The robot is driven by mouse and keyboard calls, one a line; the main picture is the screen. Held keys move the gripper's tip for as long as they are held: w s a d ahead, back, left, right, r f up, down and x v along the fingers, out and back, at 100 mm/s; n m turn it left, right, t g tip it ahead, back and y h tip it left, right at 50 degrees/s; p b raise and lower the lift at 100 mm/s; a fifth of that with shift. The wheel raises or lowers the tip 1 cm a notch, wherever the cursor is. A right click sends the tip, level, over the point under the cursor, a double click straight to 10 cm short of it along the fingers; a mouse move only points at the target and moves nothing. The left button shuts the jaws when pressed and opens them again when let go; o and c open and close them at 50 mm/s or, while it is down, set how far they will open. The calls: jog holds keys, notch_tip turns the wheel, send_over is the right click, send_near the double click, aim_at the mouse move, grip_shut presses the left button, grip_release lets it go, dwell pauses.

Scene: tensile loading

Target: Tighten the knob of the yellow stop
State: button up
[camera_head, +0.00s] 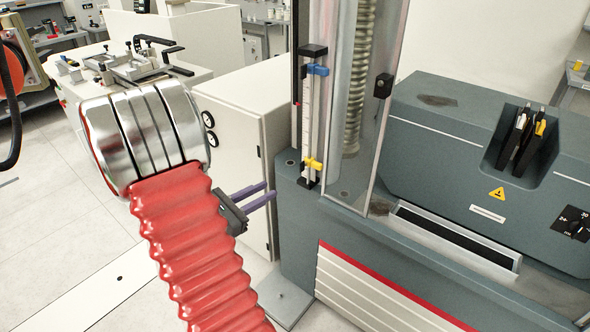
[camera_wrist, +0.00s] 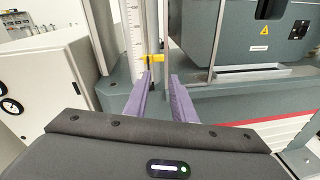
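The yellow stop (camera_head: 312,163) sits low on the upright scale rail (camera_head: 309,120) of the testing machine. In the wrist view the yellow stop (camera_wrist: 153,58) shows just beyond my fingertips, a little left of centre between them. Its knob is too small to make out clearly. My gripper (camera_head: 270,192) has two purple fingers, spread apart with nothing between them. In the head view they point right, toward the rail, and are left of and below the yellow stop. In the wrist view my gripper (camera_wrist: 160,76) has a clear gap between its fingers.
A blue stop (camera_head: 318,70) sits higher on the same rail. A clear guard (camera_head: 362,180) encloses a threaded column right of the rail. The grey machine base (camera_head: 300,225) lies below the rail.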

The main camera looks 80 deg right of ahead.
aim_at(303, 166)
jog(key=d+f+n+h, duration=0.1)
jog(key=d, duration=0.1)
jog(key=d+f+n+t+h, duration=0.1)
jog(key=d+f+n, duration=0.1)
jog(key=shift+s+d+f, duration=0.1)
jog(key=shift+d+f, duration=0.05)
jog(key=shift+f, duration=0.1)
jog(key=x, duration=1.3)
jog(key=shift+d, duration=0.4)
jog(key=shift+s, duration=0.1)
grip_shut()
